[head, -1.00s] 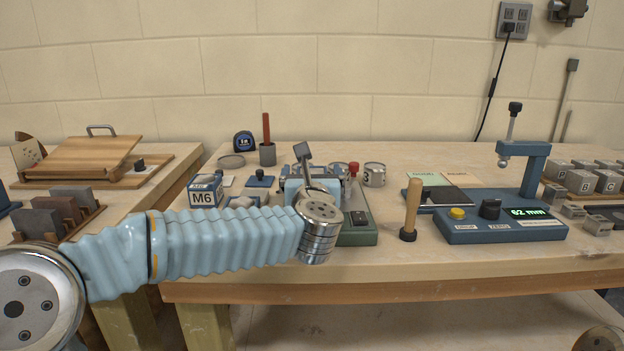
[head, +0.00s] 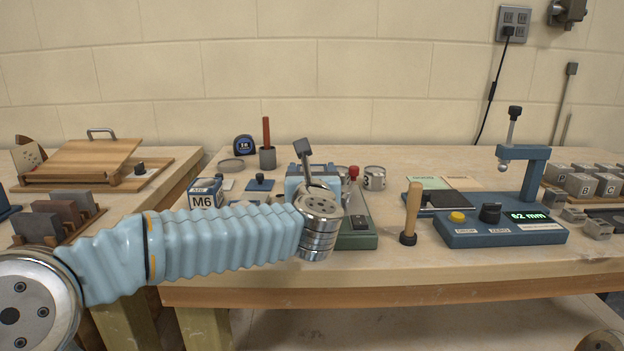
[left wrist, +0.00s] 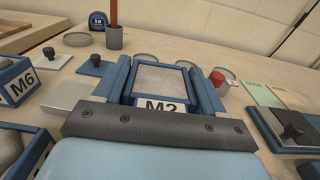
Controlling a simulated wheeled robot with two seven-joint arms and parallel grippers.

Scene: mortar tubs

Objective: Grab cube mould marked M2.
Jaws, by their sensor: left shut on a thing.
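The cube mould marked M2 (left wrist: 162,80) is a blue-framed box with a grey top face and a white label, seen in the left wrist view. My left gripper (left wrist: 163,82) is shut on it, with one blue finger along each side. In the head view my left gripper (head: 318,178) is mostly behind my wrist, over the left part of the middle table, and the M2 label is hidden there. I cannot tell whether the mould touches the table. My right gripper is not in view.
The M6 mould (head: 203,197) stands left of my gripper. A green-based device (head: 358,240) is close on the right, then a wooden-handled tool (head: 411,215) and a blue gauge (head: 500,228) reading 62 mm. A cup with a red handle (head: 267,155) stands behind. Front table edge is clear.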

